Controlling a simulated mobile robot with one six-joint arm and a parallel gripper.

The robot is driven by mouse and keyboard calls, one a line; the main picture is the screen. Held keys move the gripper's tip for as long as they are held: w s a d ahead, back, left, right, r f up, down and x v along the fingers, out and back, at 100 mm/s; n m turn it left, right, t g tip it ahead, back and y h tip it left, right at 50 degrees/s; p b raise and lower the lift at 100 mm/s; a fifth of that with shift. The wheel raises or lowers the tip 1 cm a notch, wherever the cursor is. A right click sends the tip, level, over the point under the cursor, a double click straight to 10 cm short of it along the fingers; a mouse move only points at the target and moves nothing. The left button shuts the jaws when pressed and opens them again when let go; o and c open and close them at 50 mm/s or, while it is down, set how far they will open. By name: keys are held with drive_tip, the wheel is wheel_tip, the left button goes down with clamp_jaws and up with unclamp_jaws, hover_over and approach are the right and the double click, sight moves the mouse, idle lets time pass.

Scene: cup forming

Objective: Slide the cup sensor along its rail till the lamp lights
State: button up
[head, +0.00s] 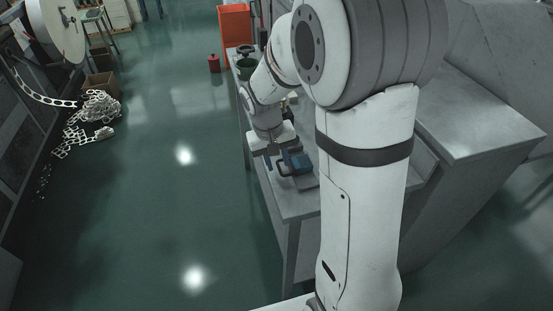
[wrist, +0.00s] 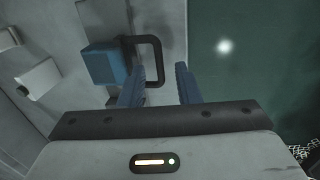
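A blue block (wrist: 103,64) with a black loop handle (wrist: 158,58) sits on the grey bench, probably the cup sensor. In the head view the blue block (head: 297,162) is just right of my gripper (head: 268,157). In the wrist view my gripper (wrist: 160,80) is open, its two blue fingers apart. The handle's outer bar shows between the fingertips; I cannot tell whether they are level with it. Nothing is gripped. I cannot make out a rail or the sensor's lamp.
The grey bench (head: 294,204) has its edge beside the handle, with green floor (wrist: 240,75) beyond. Small grey blocks (wrist: 39,77) stand left of the blue block. Scrap strips (head: 93,112) lie on the left floor.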

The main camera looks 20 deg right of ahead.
wheel_tip(320, 180, up, 8)
drive_tip(key=a, duration=0.1)
drive_tip(key=shift+a+f, duration=0.15)
idle(0.5)
